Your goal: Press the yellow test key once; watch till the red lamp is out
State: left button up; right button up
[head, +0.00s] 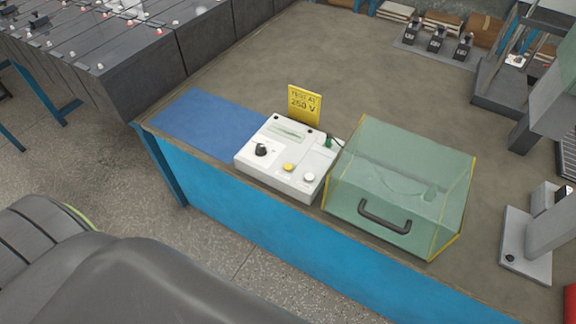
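A white tester box (284,160) stands near the front edge of the bench. On its top are a yellow round key (288,167), a black knob (261,150), a pale round button or lamp (309,178) and a pale display strip (287,131) too small to read. I see no lit red lamp on the tester. A small yellow sign (304,104) behind it reads something like "TEST AT 250 V". Neither gripper is in view, and nothing touches the yellow key.
A clear greenish cover (400,170) with a black handle (384,216) and yellow edges stands right of the tester. A blue mat (206,128) lies to the left. Dark battery blocks (125,85) stand at far left. The bench (365,85) behind is mostly clear.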

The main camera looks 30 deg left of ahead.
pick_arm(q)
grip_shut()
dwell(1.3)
